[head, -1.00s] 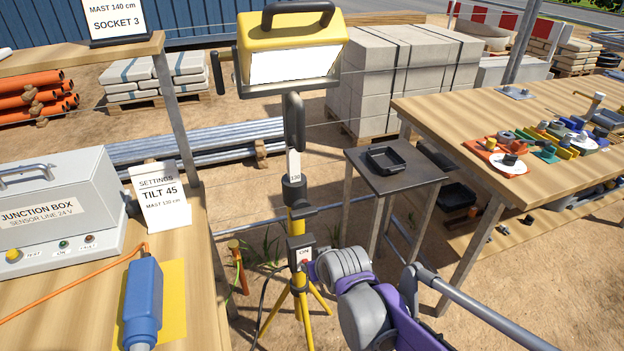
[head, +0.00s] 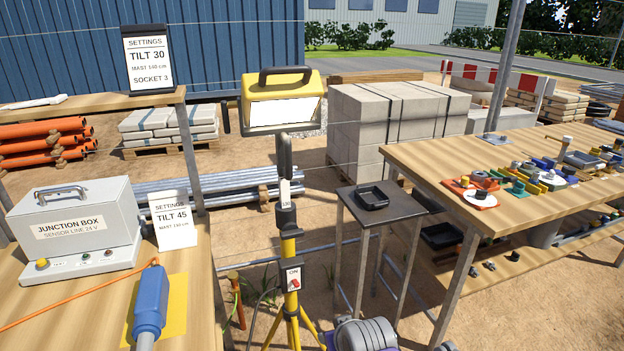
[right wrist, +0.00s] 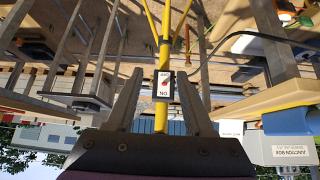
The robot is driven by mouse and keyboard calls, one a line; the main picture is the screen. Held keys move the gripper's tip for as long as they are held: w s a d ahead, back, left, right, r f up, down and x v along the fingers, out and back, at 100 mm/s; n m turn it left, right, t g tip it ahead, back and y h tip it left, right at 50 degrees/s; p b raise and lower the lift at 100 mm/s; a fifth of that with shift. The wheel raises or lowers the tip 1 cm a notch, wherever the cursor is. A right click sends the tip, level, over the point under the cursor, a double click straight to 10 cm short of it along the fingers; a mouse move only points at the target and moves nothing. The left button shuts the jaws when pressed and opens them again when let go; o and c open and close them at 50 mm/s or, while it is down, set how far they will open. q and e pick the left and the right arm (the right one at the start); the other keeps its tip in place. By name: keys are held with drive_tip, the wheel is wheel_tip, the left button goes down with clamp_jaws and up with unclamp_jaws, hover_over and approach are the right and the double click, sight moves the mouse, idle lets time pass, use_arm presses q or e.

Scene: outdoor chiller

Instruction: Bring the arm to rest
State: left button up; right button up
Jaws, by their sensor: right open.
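My right arm (head: 365,335) shows only at the bottom edge of the head view, in front of the yellow tripod. In the right wrist view my right gripper (right wrist: 163,80) is open and empty, its two fingers apart. The tripod's switch box (head: 292,279) with a red rocker and the word ON appears between the fingers in that view (right wrist: 164,85), upside down. I cannot tell the distance, but no finger visibly touches it. The yellow work lamp (head: 282,100) sits on top of the mast. My left gripper is out of view.
At left a wooden bench carries a junction box (head: 75,225), a TILT 45 card (head: 172,220) and a blue connector (head: 151,300). A small stand with a black tray (head: 371,198) is right of the mast. A wooden table (head: 420,155) with many small parts stands at right.

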use_arm(q)
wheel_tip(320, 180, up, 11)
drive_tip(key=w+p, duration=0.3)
drive_tip(key=p, duration=0.5)
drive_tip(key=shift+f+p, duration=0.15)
drive_tip(key=shift+p, duration=0.25)
use_arm(e)
drive_tip(key=s+d+r+m+g+h, duration=0.1)
drive_tip(key=s+d+r, duration=0.1)
drive_tip(key=s+d, duration=0.4)
drive_tip(key=s+d+r+m+g+h, duration=0.1)
drive_tip(key=s+d, duration=0.5)
drive_tip(key=s, duration=0.7)
drive_tip(key=shift+s+d+r+m, duration=0.25)
drive_tip(key=shift+r+m, duration=0.35)
drive_tip(key=shift+r, duration=0.35)
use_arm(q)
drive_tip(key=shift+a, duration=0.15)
